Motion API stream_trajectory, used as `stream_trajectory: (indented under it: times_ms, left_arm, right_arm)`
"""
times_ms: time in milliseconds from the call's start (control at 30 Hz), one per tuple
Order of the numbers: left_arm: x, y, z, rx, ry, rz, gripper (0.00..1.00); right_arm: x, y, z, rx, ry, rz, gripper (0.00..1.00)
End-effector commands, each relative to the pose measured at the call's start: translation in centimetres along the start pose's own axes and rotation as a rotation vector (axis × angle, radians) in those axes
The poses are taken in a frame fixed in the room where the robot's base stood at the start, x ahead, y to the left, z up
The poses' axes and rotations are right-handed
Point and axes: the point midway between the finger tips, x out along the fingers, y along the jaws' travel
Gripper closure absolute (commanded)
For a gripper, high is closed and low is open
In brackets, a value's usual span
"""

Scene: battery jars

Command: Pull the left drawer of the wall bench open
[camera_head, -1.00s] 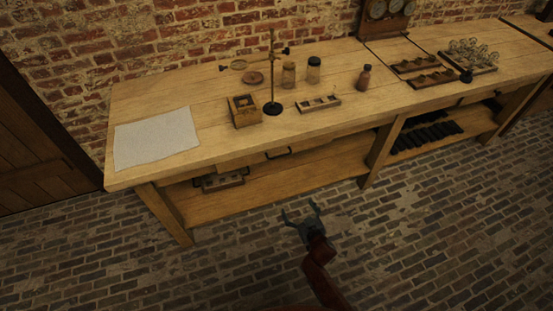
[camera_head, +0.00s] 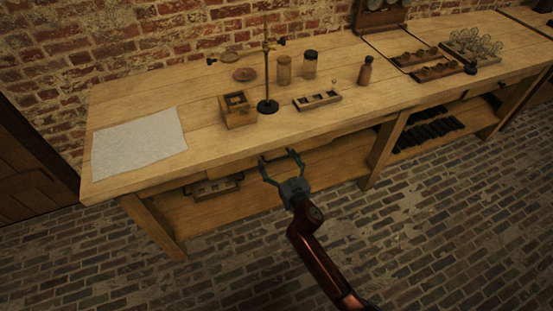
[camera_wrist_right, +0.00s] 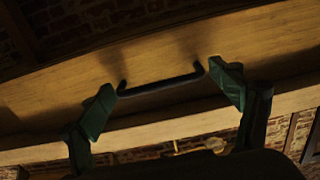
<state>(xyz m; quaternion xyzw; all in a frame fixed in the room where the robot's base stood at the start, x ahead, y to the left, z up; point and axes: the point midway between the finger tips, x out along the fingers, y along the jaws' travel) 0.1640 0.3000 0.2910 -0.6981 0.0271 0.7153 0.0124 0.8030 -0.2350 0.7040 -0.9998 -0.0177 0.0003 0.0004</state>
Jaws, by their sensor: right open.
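The wall bench (camera_head: 150,178) stands against the brick wall. The front of its left drawer (camera_head: 228,168) is under the tabletop edge and looks shut; my gripper partly covers it. My right gripper (camera_head: 277,157) is open at the drawer, below the tabletop edge. In the right wrist view, the dark bar handle (camera_wrist_right: 160,86) of the drawer lies between the two spread green fingers of the right gripper (camera_wrist_right: 162,80). Each finger is near one end of the handle; I cannot tell whether they touch it. My left gripper is not in view.
On the tabletop are a white sheet (camera_head: 138,143), a wooden box (camera_head: 238,111), a stand (camera_head: 267,75), jars (camera_head: 284,70) and a small rack (camera_head: 317,99). A lower shelf (camera_head: 215,214) holds a tray (camera_head: 213,187). The brick floor (camera_head: 420,240) in front is clear.

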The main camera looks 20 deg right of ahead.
Motion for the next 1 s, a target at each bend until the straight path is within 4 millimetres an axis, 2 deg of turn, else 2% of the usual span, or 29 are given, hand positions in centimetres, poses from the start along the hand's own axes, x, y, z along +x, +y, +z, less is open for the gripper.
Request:
stream_trajectory:
  times_ms: [367,1000]
  left_arm:
    - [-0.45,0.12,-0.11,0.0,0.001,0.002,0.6]
    - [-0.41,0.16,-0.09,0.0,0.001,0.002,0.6]
  right_arm:
    - [0.45,0.04,-0.01,0.0,-0.001,0.001,0.16]
    - [0.45,-0.12,0.01,0.0,0.0,-0.002,0.6]
